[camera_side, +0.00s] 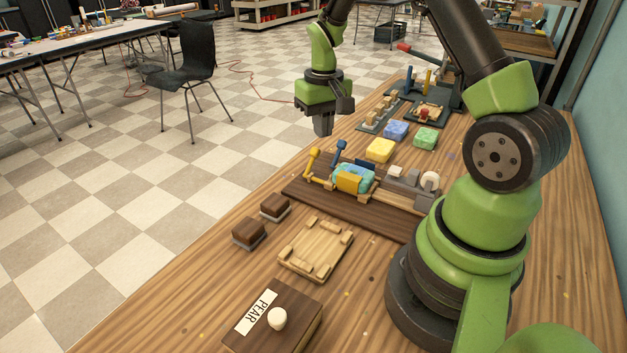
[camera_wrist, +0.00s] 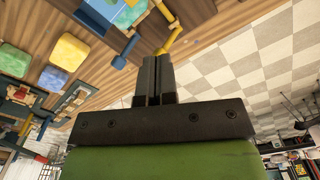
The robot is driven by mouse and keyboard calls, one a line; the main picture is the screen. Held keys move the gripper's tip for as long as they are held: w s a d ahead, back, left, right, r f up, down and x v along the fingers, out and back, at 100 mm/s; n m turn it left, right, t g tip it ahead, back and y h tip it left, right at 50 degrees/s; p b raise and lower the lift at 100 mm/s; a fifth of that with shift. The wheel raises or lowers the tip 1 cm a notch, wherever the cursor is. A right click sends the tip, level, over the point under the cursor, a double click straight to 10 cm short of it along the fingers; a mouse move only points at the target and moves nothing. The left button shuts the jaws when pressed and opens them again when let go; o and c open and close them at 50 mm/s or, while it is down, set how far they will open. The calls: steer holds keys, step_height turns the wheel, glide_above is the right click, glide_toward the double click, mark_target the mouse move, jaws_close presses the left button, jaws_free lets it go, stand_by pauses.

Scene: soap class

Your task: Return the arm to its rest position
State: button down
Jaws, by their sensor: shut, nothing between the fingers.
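My gripper (camera_side: 323,124) hangs in the air near the table's far left edge, above and behind the dark board with the blue and yellow levers. Its two fingers are shut together with nothing between them, as the wrist view (camera_wrist: 154,62) shows. My green arm stands on the wooden table (camera_side: 200,290) and reaches over to the gripper. The gripper touches nothing.
A dark board (camera_side: 300,190) holds a teal and yellow block (camera_side: 352,178). Yellow (camera_side: 380,150), blue (camera_side: 396,131) and green (camera_side: 425,138) blocks lie behind it. A wooden tray (camera_side: 316,250), two brown blocks and a box labelled PEAR (camera_side: 290,340) are nearer.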

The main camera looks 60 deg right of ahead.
steer(key=s+a+r+t, duration=0.3)
steer(key=a+r, duration=0.6)
steer(key=r, duration=0.4)
steer(key=s+a+r+n+t+y, duration=0.1)
steer(key=s+a+r+t, duration=0.1)
steer(key=s+a, duration=0.2)
steer(key=s+a+r+n+t+y, duration=0.1)
steer(key=s+a+r+t, duration=0.1)
steer(key=s, duration=0.6)
steer(key=a+r, duration=0.1)
steer(key=a, duration=0.1)
steer(key=shift+s+a+r, duration=0.3)
steer(key=shift+s+r, duration=0.05)
